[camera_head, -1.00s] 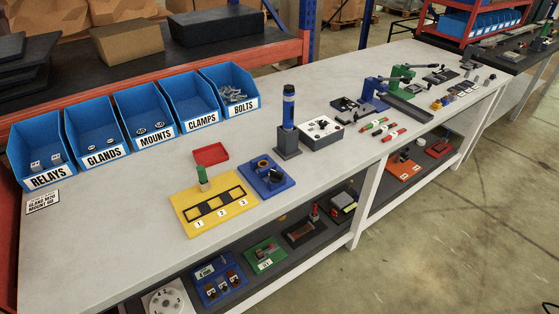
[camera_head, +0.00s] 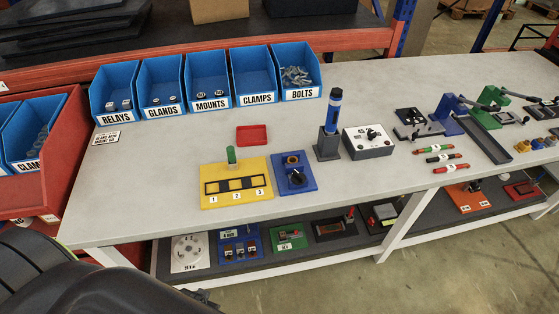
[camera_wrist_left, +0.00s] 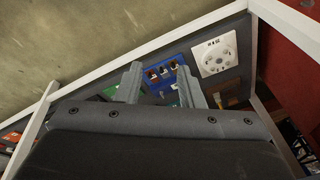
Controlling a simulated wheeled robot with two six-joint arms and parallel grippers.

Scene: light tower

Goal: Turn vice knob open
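A blue plate (camera_head: 296,176) lies on the white bench just right of a yellow plate. It carries a black knob (camera_head: 296,179) and a brass-coloured round part (camera_head: 293,159). I cannot tell for sure that this is the vice. My left arm shows dark at the lower left of the head view, in front of the bench. In the left wrist view my left gripper (camera_wrist_left: 160,80) has its two grey fingers well apart and nothing between them. It is over the lower shelf area, away from the blue plate. My right gripper is not in view.
The yellow plate (camera_head: 236,188) is numbered and holds a green peg (camera_head: 231,155). A blue-topped tool stands in a grey holder (camera_head: 329,146), beside a grey box (camera_head: 368,145). Blue bins (camera_head: 210,100) line the back. The lower shelf (camera_head: 340,235) carries several fixtures.

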